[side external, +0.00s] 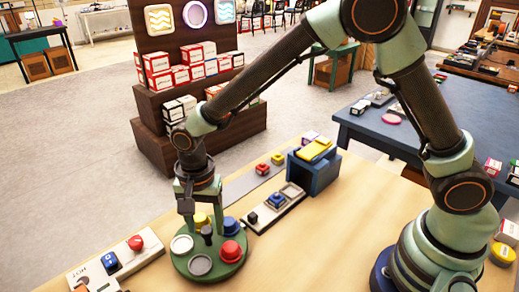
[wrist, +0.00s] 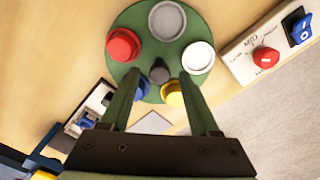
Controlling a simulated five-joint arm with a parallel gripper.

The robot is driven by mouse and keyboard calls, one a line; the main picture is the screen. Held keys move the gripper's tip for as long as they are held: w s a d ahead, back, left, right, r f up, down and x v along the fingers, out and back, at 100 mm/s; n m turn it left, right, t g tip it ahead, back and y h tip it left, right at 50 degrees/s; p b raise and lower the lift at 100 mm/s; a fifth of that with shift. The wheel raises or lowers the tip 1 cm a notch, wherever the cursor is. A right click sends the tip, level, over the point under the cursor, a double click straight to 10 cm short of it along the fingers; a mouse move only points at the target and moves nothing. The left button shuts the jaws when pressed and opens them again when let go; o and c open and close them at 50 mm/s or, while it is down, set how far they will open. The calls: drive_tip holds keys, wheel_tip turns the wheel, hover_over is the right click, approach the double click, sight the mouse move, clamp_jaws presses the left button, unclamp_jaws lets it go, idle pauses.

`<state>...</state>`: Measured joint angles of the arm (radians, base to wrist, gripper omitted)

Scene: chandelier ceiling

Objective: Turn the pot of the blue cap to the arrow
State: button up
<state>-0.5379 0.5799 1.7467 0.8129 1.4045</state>
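A round green turntable (side external: 222,272) lies on the wooden table and also shows in the wrist view (wrist: 138,27). It carries a blue cap (side external: 231,225), a yellow cap (side external: 201,219), a white one (side external: 182,243), a red one (side external: 231,250) and a grey one (side external: 200,264). A dark knob (wrist: 159,72) stands at its centre. My gripper (wrist: 160,77) is open, pointing down over the turntable, its fingers on either side of the knob with gaps. In the wrist view the blue cap (wrist: 141,88) is partly hidden by the left finger. I cannot make out an arrow.
A panel with a red knob (side external: 135,242) and blue switch (side external: 111,262) lies left of the turntable. A panel with a blue button (side external: 277,200) and a dark blue box (side external: 316,172) with a yellow top stand behind right.

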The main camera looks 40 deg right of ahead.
sight(206, 229)
wheel_tip(206, 229, up, 12)
idle(0.6)
drive_tip(key=s+d+r+n+t, duration=0.2)
drive_tip(key=s+d+n, duration=0.1)
drive_tip(key=d, duration=0.4)
drive_tip(key=s+d+r+n+t, duration=0.1)
drive_tip(key=s+d+r+n, duration=0.1)
drive_tip(key=d, duration=0.6)
drive_tip(key=s+d+r+n+t, duration=0.2)
drive_tip(key=s+d+n, duration=0.2)
drive_tip(key=d, duration=0.3)
drive_tip(key=shift+d+r+n+t, duration=0.2)
drive_tip(key=shift+r+n+t, duration=0.15)
drive_tip(key=shift+n, duration=0.15)
